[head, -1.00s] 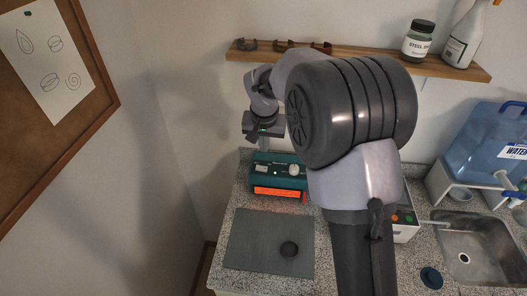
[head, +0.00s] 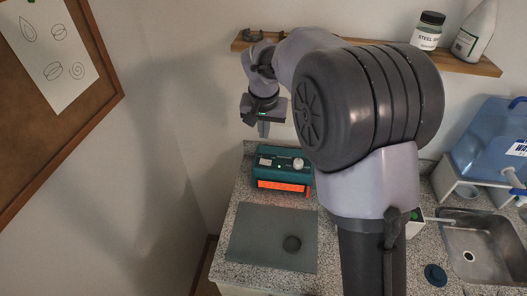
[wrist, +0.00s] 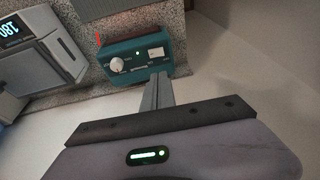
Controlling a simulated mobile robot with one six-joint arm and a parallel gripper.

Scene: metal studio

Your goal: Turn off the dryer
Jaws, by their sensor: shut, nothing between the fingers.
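A teal box-shaped device (head: 268,173), seemingly the dryer, stands on the speckled counter against the wall. Its front strip (head: 282,186) glows orange. It has a white round knob (wrist: 117,65), a lit green lamp (wrist: 137,53) and a pale rectangular panel or switch (wrist: 155,54) on its face. My gripper (head: 263,130) is shut and empty, above and behind the device, near the wall. In the wrist view its closed fingers (wrist: 159,77) point at the device's edge nearest the pale panel; I cannot tell the exact gap, but the head view shows them apart.
A grey unit (wrist: 45,65) with a lit "180" display stands beside the device. A wooden shelf (head: 470,65) hangs above. A sink (head: 475,245) and a blue water jug (head: 490,140) are at right.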

